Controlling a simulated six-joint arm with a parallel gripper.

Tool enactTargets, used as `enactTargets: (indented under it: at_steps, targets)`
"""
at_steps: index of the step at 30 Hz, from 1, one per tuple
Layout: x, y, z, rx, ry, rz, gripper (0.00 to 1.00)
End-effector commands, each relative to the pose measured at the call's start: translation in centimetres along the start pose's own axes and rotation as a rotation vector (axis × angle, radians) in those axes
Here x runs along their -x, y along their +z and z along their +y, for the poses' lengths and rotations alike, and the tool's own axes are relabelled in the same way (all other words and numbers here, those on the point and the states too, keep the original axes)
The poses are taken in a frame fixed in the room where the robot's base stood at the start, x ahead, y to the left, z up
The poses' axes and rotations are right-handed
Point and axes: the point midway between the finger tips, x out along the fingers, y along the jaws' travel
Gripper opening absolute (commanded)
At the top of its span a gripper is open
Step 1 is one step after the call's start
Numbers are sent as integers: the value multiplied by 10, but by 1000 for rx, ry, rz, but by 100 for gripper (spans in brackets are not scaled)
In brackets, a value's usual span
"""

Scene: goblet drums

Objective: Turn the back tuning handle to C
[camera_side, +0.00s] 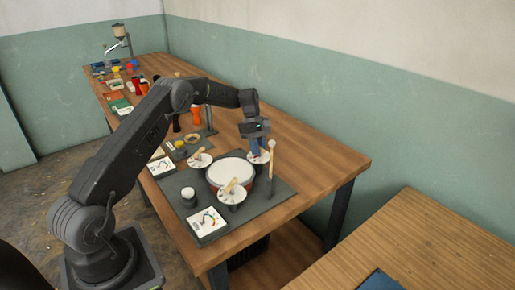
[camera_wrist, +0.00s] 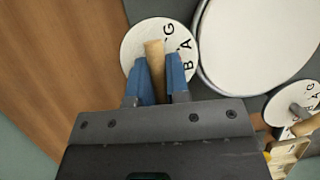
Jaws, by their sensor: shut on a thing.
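The back tuning handle (camera_wrist: 154,50) is a pale wooden bar on a round white dial (camera_wrist: 136,38). In the wrist view my gripper (camera_wrist: 160,70) is shut on it, with a blue finger on each side. The letters G, A and B show on the dial's right side; C is not visible and the lower part is hidden by my gripper. The handle's visible end lies near the dial's middle, pointing up in the picture. In the side view my gripper (camera_side: 257,148) is low over the back dial, hiding the handle.
The white-topped drum (camera_side: 231,172) stands beside the back dial on a dark mat (camera_side: 263,204). Two other dials, left (camera_side: 200,160) and front (camera_side: 231,194), have wooden handles. An upright wooden stick (camera_side: 271,158) stands close right of my gripper. A gauge card (camera_side: 207,222) lies at the front.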

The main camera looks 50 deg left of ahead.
Motion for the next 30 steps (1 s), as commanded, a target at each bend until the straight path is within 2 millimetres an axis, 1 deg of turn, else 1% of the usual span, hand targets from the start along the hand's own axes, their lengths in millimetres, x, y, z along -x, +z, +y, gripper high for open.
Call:
enactTargets:
  at_steps: [21,30]
  targets:
    - [0,3,6,-625,-256,44,0]
    - [0,5,6,-818,-336,58,0]
